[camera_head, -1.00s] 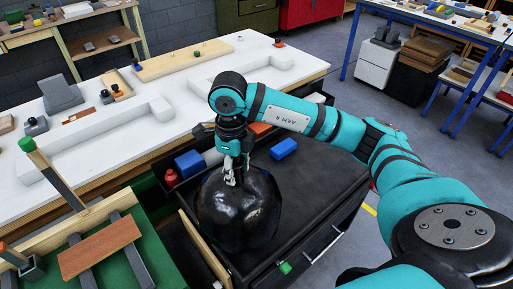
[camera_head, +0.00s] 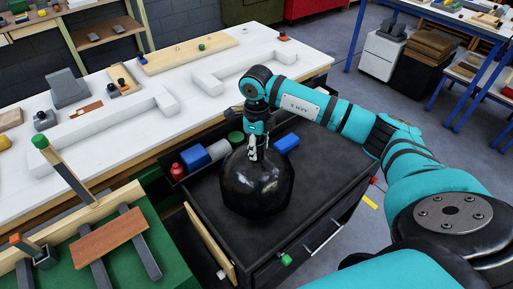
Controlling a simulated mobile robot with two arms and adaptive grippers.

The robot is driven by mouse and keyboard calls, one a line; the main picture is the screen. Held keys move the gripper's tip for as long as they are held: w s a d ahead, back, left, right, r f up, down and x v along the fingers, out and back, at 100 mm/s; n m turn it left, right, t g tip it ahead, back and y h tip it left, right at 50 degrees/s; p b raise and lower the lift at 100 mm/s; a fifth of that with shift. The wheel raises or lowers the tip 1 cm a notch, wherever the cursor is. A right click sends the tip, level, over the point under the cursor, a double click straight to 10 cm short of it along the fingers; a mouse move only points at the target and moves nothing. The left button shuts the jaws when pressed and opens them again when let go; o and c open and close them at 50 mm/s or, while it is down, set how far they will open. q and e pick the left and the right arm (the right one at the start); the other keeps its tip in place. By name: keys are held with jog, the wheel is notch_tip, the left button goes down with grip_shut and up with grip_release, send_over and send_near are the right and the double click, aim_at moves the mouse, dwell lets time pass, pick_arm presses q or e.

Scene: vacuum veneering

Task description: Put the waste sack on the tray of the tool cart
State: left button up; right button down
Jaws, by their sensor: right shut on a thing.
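The waste sack (camera_head: 258,186) is a shiny black, rounded bag. It is upright on or just above the dark tray (camera_head: 318,188) of the tool cart (camera_head: 290,250); I cannot tell whether its underside touches. My right gripper (camera_head: 254,150) points down over the sack and is shut on its top. The gripper hides part of the sack's neck. My left gripper is not in view.
Along the tray's back edge are a red bottle (camera_head: 178,170), a blue box (camera_head: 195,157), a grey cylinder and a green round thing (camera_head: 236,138). Another blue block (camera_head: 287,142) lies right of the gripper. A white worktable (camera_head: 120,128) stands behind. The tray's right side is clear.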

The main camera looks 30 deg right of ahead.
jog(key=shift+f, duration=0.7)
jog(key=c, duration=1.2)
grip_release()
jog(key=shift+f, duration=0.2)
jog(key=o, duration=0.5)
jog(key=shift+a+r, duration=0.1)
jog(key=shift+c, duration=0.2)
jog(key=shift+r, duration=0.15)
notch_tip(320, 180, up, 12)
jog(key=shift+f+b, duration=0.1)
jog(key=shift+b, duration=0.9)
